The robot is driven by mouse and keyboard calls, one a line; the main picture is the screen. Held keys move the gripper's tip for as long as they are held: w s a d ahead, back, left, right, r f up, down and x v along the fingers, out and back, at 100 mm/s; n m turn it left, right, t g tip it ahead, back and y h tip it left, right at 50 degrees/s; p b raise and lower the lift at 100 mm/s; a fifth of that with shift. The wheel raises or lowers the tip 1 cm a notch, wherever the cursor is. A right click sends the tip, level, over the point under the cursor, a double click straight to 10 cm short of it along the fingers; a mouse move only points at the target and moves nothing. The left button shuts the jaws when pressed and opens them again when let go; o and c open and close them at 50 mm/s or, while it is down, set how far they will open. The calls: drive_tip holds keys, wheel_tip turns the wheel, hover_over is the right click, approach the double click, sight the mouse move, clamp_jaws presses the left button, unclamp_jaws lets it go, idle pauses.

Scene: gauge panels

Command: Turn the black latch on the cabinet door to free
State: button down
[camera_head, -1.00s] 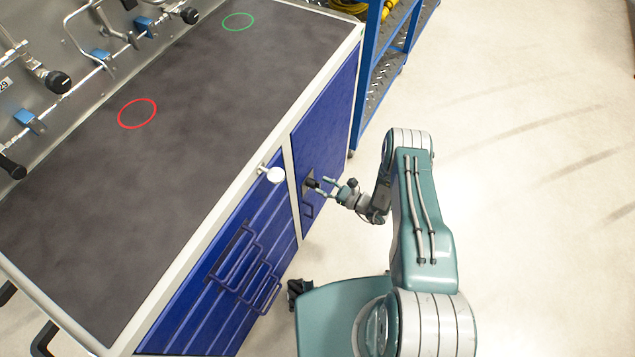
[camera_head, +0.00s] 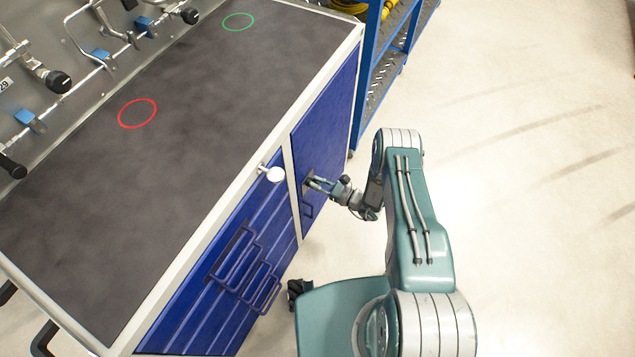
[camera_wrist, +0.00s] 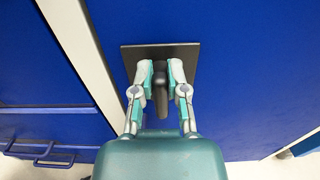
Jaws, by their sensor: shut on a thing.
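The blue cabinet door (camera_head: 328,125) is closed, with its face towards my arm. The black latch (camera_wrist: 160,88) stands out from a dark square plate (camera_wrist: 186,52) on the door and hangs roughly upright in the wrist view. My gripper (camera_wrist: 161,80) has one finger on each side of the latch and is shut on it. In the head view my gripper (camera_head: 314,182) reaches the door from the right, and its fingers largely hide the latch.
The dark worktop (camera_head: 190,130) carries a red ring (camera_head: 137,113) and a green ring (camera_head: 238,22). A blue shelf rack (camera_head: 385,60) stands behind. The floor at right is clear.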

sight(305, 187)
drive_tip(key=shift+f+n, duration=0.15)
drive_tip(key=shift+n, duration=0.15)
drive_tip(key=n, duration=0.3)
drive_tip(key=shift+s+a+f+n, duration=0.1)
drive_tip(key=shift+s+a+n, duration=0.15)
drive_tip(key=shift+s+n, duration=0.15)
drive_tip(key=n, duration=0.4)
drive_tip(key=shift+s+a+f, duration=0.15)
drive_tip(key=shift+s+f, duration=0.1)
drive_tip(key=shift+s, duration=0.05)
drive_tip(key=n, duration=0.4)
drive_tip(key=shift+s+a+f+n, duration=0.15)
drive_tip(key=shift+s+f+n, duration=0.05)
drive_tip(key=shift+f+n, duration=0.4)
drive_tip(key=shift+n, duration=0.95)
drive_tip(key=shift+f+n, duration=0.2)
drive_tip(key=shift+n, duration=0.95)
drive_tip(key=shift+s, duration=0.1)
drive_tip(key=c, duration=0.6)
unclamp_jaws()
drive_tip(key=shift+c, duration=0.2)
